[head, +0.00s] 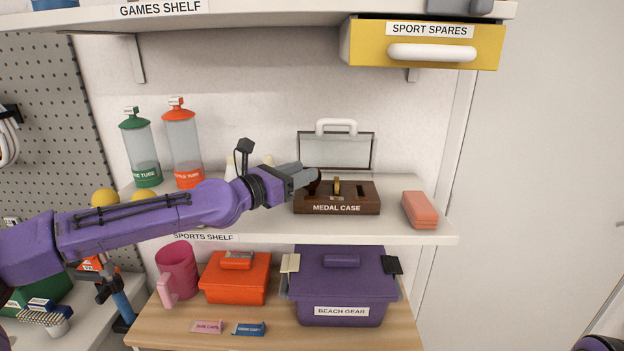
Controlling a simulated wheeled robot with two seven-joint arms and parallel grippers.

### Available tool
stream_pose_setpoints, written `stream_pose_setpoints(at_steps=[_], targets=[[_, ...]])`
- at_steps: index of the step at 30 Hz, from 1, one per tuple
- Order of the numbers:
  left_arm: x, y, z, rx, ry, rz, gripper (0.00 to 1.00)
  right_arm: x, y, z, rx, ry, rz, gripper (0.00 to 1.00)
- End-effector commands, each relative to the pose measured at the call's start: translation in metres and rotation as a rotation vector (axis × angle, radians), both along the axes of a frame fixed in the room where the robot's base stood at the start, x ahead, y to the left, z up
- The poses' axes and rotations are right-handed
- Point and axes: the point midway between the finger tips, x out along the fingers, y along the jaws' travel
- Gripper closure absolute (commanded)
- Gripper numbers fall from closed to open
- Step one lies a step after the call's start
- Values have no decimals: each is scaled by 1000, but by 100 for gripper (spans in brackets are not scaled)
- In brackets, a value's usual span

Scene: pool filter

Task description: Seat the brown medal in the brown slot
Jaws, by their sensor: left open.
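The medal case (336,208) is a brown box with its clear lid raised, standing on the sports shelf. A dark brown round piece, which looks like the brown medal (315,183), stands at the left end of the case top, right at my left gripper's tips. My left gripper (309,180) reaches in from the left and is open around or just beside this piece; contact is too small to tell. A gold medal (337,187) stands upright in the middle of the case. A dark slot shows at its right. The left slot is hidden by the gripper and brown piece.
A salmon-coloured box (420,210) sits right of the case. Green (141,150) and orange (183,148) tubes stand at the back left. The yellow sport spares drawer (425,44) hangs above right. The purple beach gear box (343,285) is below.

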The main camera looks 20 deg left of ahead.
Motion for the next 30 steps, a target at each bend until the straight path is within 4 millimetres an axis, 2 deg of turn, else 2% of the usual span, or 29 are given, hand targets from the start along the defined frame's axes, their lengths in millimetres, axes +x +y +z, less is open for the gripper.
stream_pose_setpoints(at_steps=[6, 9, 17, 21, 30], targets=[[26, -20, 2, 2, 4, 0, 58, 0, 0, 21, -1, -1, 0, 10], [39, -25, 0, 2, 2, 4, 58, 0, 0, 23, 0, -1, 0, 10], [43, -27, -1, 0, -1, 5, 58, 0, 0, 22, -1, -1, 0, 10], [43, -27, -1, 0, -1, 5, 100, 0, 0, 22, -1, -1, 0, 10], [43, -27, 0, 0, -1, 5, 100, 0, 0, 22, -1, -1, 0, 10]])
